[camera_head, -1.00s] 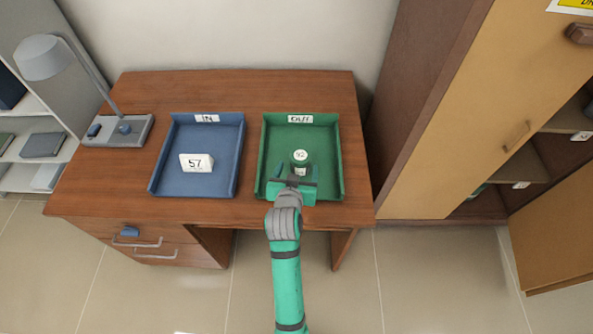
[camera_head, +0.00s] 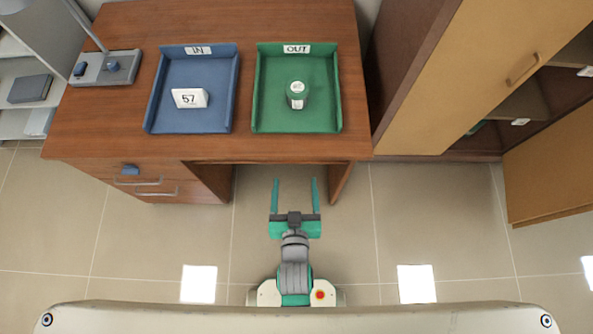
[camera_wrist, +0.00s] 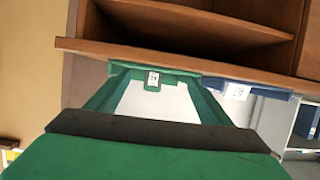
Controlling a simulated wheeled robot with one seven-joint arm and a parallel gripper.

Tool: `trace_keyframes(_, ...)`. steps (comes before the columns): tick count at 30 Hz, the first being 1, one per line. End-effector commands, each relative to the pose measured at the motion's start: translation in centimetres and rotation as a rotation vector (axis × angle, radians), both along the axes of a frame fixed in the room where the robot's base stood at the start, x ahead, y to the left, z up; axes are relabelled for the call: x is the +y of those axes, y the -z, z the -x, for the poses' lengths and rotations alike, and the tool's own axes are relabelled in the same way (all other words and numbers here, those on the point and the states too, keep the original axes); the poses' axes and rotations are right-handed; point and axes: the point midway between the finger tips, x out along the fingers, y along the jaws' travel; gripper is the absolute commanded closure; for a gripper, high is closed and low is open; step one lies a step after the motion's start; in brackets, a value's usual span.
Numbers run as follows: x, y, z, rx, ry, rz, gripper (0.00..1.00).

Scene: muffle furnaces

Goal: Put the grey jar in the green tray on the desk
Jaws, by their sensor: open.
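A small jar (camera_head: 297,95) with a numbered white label on top stands upright in the green tray (camera_head: 263,92) marked OUT.
The wooden desk (camera_head: 110,130) also bears a blue tray (camera_head: 155,95) marked IN, holding a white block (camera_head: 190,98) marked 57, and a grey lamp (camera_head: 105,68). A cabinet (camera_head: 450,80) with an open door (camera_head: 555,170) stands at right. The floor before the desk is clear.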

Motion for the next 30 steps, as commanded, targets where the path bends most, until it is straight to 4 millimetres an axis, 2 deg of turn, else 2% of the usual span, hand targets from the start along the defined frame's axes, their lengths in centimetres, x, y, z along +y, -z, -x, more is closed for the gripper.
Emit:
trace_keyframes(1,-0.1,-0.1,2.1,-0.001,-0.002,-0.002,0.27)
trace_keyframes(6,-0.2,-2.0,7.6,-0.038,-0.003,-0.008,0.27)
trace_keyframes(12,-0.4,-4.9,12.7,-0.078,0.005,-0.012,0.27)
trace_keyframes(18,-0.4,-6.7,14.9,-0.104,0.013,-0.013,0.27)
trace_keyframes(30,-0.5,-7.0,15.1,-0.108,0.014,-0.013,0.27)
